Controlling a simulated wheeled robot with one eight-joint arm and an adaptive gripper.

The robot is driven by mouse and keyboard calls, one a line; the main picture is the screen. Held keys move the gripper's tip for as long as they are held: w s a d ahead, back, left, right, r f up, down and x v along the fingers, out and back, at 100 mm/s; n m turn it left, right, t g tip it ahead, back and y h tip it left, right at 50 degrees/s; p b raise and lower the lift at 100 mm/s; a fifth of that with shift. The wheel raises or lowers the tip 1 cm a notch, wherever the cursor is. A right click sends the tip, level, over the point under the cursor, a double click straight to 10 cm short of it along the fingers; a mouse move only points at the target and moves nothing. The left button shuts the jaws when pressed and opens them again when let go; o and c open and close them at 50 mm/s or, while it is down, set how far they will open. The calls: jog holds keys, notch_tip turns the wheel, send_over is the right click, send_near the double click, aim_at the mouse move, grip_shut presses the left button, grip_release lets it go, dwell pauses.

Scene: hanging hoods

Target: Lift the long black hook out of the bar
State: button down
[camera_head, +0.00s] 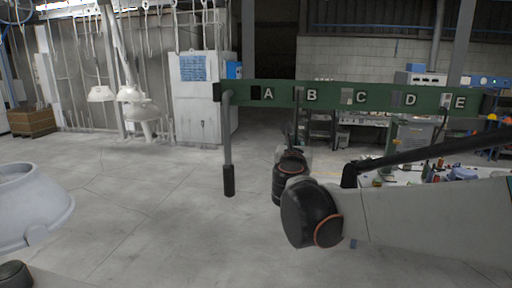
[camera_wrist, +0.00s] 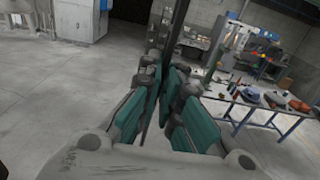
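The green bar (camera_head: 330,95) runs across the head view, with white letters A to E and a small plate or slot beside each letter. A thin, dark upright shape (camera_head: 297,118), seemingly the long black hook, hangs by the bar just left of B. Its lower part is hidden by my arm. In the wrist view a long dark shaft (camera_wrist: 167,62) runs up between the two teal-padded fingers of my gripper (camera_wrist: 163,88). The fingers lie close on either side of it. I cannot tell whether they touch it. The fingertips are hard to make out in the head view.
A grey rod with a black end (camera_head: 229,180) hangs from the bar's left end. A pale hood (camera_head: 30,205) is at the left edge. A workbench with tools (camera_wrist: 262,101) stands to the right. The floor at centre left is clear.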

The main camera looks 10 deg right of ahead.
jog(key=shift+s+a, duration=0.2)
jog(key=shift+s, duration=0.2)
jog(key=shift+v, duration=1.6)
jog(key=shift+w, duration=0.2)
jog(key=x, duration=0.3)
jog(key=shift+w+d+b, duration=0.15)
jog(key=shift+w+b, duration=0.05)
jog(key=shift+b, duration=0.1)
jog(key=shift+d+r, duration=0.1)
jog(key=shift+r, duration=0.2)
dwell(0.3)
